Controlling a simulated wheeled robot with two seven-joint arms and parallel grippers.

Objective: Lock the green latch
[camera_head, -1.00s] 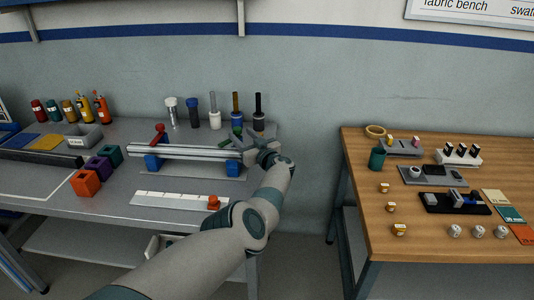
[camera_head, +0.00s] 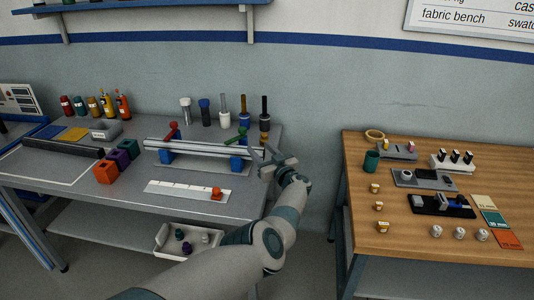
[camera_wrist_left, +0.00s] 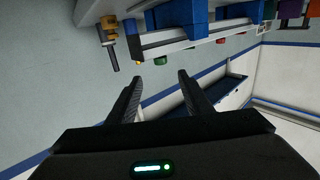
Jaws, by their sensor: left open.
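The green latch (camera_head: 236,136) is a short lever at the right part of the silver rail fixture (camera_head: 198,148), on the left bench. Its handle slants up to the right. My left gripper (camera_head: 262,153) is open and empty, just right of the rail's right end and apart from the latch. In the left wrist view its two fingers (camera_wrist_left: 160,76) are spread with nothing between them. The rail fixture with its blue supports (camera_wrist_left: 182,20) shows above them, upside down. A small green bit shows beyond the fingertips; I cannot tell if it is the latch. My right gripper is out of view.
A red latch (camera_head: 173,131) stands on the rail's left part. Several bottles and tools stand behind the rail. A white strip with an orange knob (camera_head: 216,193) lies in front. A wooden table (camera_head: 400,224) with small parts stands right, across a gap.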

